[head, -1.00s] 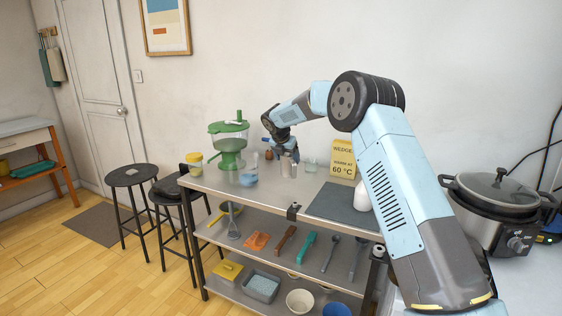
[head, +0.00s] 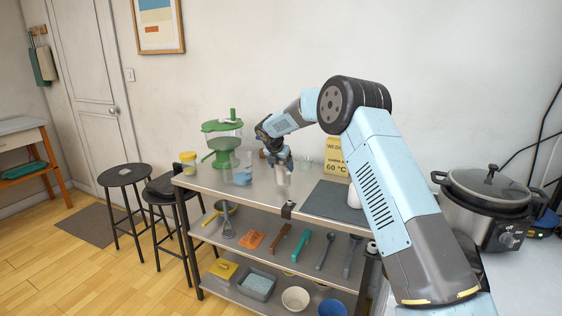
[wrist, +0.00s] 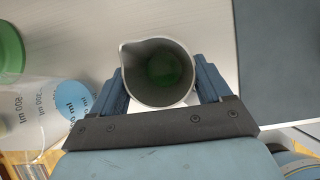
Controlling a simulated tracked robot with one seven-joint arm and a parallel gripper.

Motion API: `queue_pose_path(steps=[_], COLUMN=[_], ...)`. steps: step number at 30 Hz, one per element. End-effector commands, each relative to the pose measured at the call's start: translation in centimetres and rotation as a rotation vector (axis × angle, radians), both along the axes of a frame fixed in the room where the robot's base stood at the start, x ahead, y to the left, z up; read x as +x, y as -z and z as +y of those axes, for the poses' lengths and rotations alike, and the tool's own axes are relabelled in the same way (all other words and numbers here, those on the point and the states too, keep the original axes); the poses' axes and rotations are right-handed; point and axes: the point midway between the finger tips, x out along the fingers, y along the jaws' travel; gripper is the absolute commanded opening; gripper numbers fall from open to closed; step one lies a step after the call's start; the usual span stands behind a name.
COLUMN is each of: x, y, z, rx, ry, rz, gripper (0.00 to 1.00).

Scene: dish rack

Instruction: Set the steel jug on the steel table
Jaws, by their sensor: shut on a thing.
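The steel jug (head: 283,184) is upright in my gripper (head: 282,166), over the front middle part of the steel table (head: 262,203). In the wrist view my gripper (wrist: 162,82) has one finger on each side of the jug (wrist: 160,72). Its spout points to the upper left, and its inside looks dark with a greenish tint. The jug's base is at or close above the table top; I cannot tell whether it touches.
A clear measuring beaker (wrist: 32,112) stands just left of the jug. A dark mat (head: 333,200) lies right, with a yellow sign (head: 336,158) behind. Bare table lies between jug and mat.

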Motion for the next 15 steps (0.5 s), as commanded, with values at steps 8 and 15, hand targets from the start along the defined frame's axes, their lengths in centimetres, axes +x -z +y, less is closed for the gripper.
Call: queue_pose_path(steps=[8, 15], x=[0.00, 0.00], y=[0.58, 0.60], z=[0.02, 0.02], rx=[0.001, 0.001], ry=[0.000, 0.000], rz=[0.000, 0.000], gripper=[0.42, 0.42])
